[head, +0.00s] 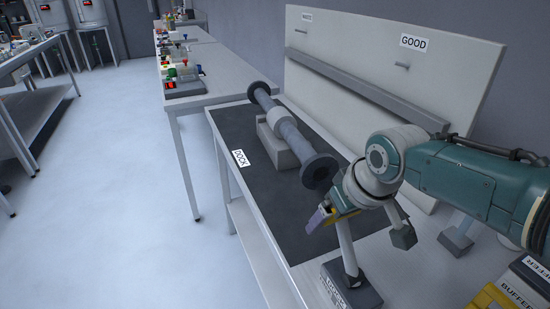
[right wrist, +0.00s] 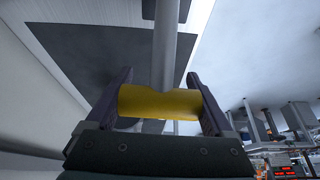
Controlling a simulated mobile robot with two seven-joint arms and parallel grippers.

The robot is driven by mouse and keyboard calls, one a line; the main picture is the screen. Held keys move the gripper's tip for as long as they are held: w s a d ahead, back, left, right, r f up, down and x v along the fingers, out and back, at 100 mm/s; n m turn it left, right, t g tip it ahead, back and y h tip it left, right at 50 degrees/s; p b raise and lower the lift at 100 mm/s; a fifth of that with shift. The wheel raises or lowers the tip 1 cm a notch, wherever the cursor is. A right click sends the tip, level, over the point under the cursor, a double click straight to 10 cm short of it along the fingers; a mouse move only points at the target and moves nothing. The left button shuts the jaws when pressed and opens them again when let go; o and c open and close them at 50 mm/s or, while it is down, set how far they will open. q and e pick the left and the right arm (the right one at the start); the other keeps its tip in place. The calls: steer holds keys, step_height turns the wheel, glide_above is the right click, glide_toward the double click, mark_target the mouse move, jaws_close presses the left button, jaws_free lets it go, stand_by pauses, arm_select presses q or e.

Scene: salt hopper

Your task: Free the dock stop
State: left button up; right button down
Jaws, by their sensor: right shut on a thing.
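A grey lever rod (head: 346,245) rises from a dark labelled base block (head: 362,296) at the front of the table. Its yellow handle (right wrist: 158,102) lies crosswise between the two fingers of my right gripper (right wrist: 159,86) in the right wrist view, with the rod (right wrist: 166,45) running away from its middle. In the head view my right gripper (head: 326,219) is at the top of this lever, shut on the handle and mostly hiding it. A grey flanged spool (head: 283,129) rests on a light grey cradle (head: 272,147) just beyond, on the dark mat. My left gripper is out of view.
A pale back panel (head: 345,75) carries WASTE and GOOD labels. A grey block (head: 457,241) stands behind my arm. Open floor (head: 110,200) lies left.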

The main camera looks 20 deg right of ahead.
mark_target(346, 227)
steer(key=shift+f, duration=0.5)
steer(key=shift+c, duration=1)
jaws_free()
steer(key=shift+s, duration=0.1)
steer(key=shift+o, duration=1)
steer(key=shift+s, duration=0.1)
steer(key=shift+r, duration=0.1)
steer(key=shift+r, duration=0.2)
steer(key=p+v, duration=0.4)
steer(key=v, duration=0.3)
steer(key=shift+r, duration=0.25)
steer(key=shift+p+v, duration=0.4)
steer(key=shift+v, duration=0.55)
